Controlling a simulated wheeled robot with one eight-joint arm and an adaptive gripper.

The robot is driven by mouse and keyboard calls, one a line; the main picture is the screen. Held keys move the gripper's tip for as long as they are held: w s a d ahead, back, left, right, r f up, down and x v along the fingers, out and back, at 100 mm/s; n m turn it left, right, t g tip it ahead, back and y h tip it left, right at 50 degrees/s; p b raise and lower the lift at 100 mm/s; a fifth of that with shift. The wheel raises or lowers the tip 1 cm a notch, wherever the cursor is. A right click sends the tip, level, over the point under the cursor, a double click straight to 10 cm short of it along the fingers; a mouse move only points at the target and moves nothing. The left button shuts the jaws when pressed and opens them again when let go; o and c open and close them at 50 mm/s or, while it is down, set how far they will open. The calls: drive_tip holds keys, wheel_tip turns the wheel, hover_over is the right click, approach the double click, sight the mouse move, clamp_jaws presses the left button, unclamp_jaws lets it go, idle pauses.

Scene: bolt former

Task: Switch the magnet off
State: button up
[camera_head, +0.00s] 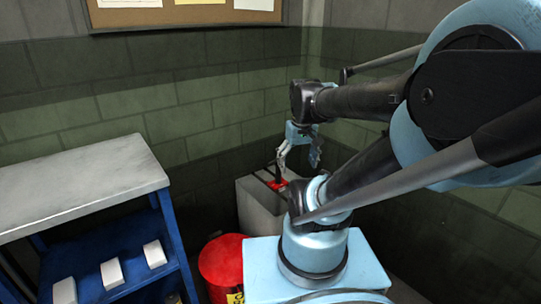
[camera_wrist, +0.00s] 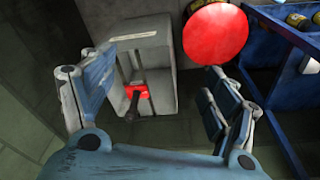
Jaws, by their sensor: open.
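The magnet appears to be the grey box-shaped unit (camera_head: 256,212) standing on the floor near the wall corner. It has a red part (camera_head: 277,184) and a dark lever (camera_head: 268,179) on it. In the wrist view the grey unit (camera_wrist: 152,58) is in front of my gripper, with the red part (camera_wrist: 141,88) in a recess and the dark lever (camera_wrist: 132,106) sticking out. My gripper (camera_head: 298,165) is open and empty above the unit. In the wrist view its fingers (camera_wrist: 158,82) are spread to either side of the lever, with no visible contact. My arm hides part of the unit's right side.
A red round bin (camera_head: 222,262) stands in front of the unit, also in the wrist view (camera_wrist: 217,34). A blue shelf with a grey top (camera_head: 80,185) and white blocks (camera_head: 112,273) is at left. Brick walls close off the back.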

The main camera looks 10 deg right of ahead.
drive_tip(key=w+r+n, duration=0.2)
drive_tip(key=w+r, duration=0.2)
drive_tip(key=w, duration=0.5)
drive_tip(key=n+g, duration=0.2)
drive_tip(key=n, duration=0.2)
hover_over(274, 161)
wheel_tip(274, 161, down, 3)
wheel_tip(274, 161, down, 17)
drive_tip(key=shift+w, duration=0.15)
drive_tip(key=shift+c, duration=0.6)
drive_tip(key=c, duration=0.8)
